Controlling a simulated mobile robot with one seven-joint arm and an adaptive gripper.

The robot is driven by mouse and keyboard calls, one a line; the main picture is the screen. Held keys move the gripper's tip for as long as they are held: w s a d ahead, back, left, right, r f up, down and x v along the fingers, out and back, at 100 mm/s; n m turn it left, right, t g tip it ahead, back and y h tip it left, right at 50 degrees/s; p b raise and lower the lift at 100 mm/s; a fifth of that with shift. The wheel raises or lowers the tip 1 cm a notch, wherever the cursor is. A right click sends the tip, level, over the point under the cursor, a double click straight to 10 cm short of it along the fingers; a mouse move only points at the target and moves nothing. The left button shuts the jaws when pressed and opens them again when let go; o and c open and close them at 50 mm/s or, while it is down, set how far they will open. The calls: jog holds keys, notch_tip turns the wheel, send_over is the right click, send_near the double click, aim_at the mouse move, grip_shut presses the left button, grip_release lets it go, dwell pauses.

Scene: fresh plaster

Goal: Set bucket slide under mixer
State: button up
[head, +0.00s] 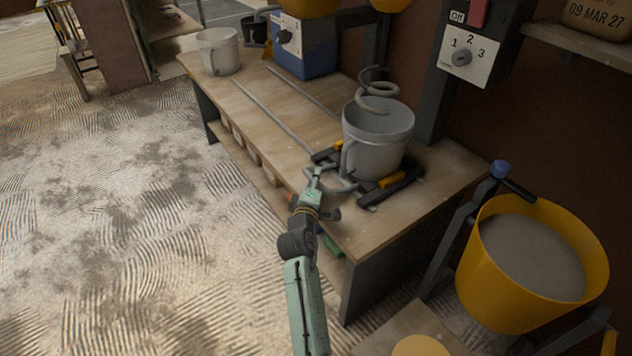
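A pale grey bucket (372,150) stands upright on the dark bucket slide (402,184), which has yellow clamp parts, near the right end of the workbench. The mixer's grey spiral whisk (376,88) shows over the bucket's mouth; how far its lower end reaches inside is unclear. A grey loop handle (345,187) sticks out at the slide's front left. My gripper (318,174) is at this handle, left of the bucket. Its fingers are too small to show whether they are open, shut or touching the handle.
Two rails (272,115) run along the wooden bench (440,193). Another bucket (218,52) and a blue machine (303,48) stand at its far end. A control box (470,58) with dial is on the right. A yellow tub (480,275) of grey mix stands front right.

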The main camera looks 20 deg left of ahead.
jog(key=s+d+r, duration=0.1)
jog(key=s, duration=1)
jog(key=shift+s+d+r, duration=0.3)
jog(key=shift+s, duration=0.1)
